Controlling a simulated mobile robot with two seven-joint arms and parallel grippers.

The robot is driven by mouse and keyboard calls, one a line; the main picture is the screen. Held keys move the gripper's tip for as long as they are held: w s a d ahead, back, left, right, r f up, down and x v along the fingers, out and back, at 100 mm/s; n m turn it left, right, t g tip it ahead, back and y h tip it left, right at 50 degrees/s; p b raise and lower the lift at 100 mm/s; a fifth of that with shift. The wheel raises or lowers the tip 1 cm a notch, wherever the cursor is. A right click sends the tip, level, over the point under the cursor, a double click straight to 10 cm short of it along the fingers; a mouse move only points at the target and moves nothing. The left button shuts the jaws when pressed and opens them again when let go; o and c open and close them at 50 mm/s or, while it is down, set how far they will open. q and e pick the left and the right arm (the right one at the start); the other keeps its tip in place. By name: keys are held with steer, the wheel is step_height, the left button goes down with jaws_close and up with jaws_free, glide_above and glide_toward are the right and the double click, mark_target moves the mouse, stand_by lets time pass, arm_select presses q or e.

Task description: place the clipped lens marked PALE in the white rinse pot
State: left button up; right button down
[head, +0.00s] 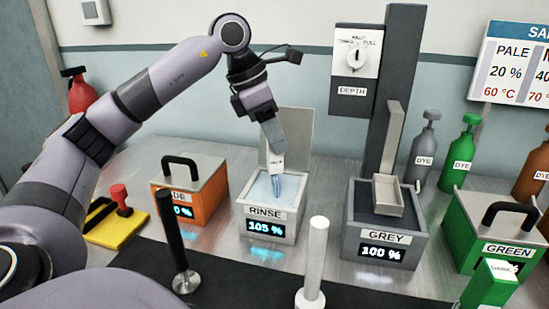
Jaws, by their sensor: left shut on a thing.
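The rinse pot (272,229), pale with a RINSE label and a display that seems to read 105 %, stands open at mid-table with light liquid inside. My left gripper (277,153) is above it, pointing down and shut on a white clip (277,163). A pale blue lens (275,188) hangs upright from the clip, within the pot's opening in the picture. The clip's small marking is too small to read. I cannot tell whether the lens tip is in the liquid. My right gripper is not in view.
A lidded orange pot (210,207) stands left, the open GREY pot (381,252) right, under a tall column with a DEPTH dial (357,60). A black post (172,240) and white post (314,260) rise in front. A green GREEN pot (482,222) and dye bottles (460,155) stand right.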

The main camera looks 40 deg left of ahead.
mark_target(275, 156)
arm_select(q)
steer(key=shift+f, duration=2.2)
steer(key=shift+b, duration=0.35)
steer(key=shift+f, duration=0.25)
steer(key=o, duration=1.2)
steer(key=shift+o, duration=0.2)
steer(key=shift+r, duration=0.15)
steer(key=shift+r, duration=0.3)
steer(key=p+v, duration=0.1)
steer(key=v, duration=1)
steer(key=shift+r+p, duration=0.35)
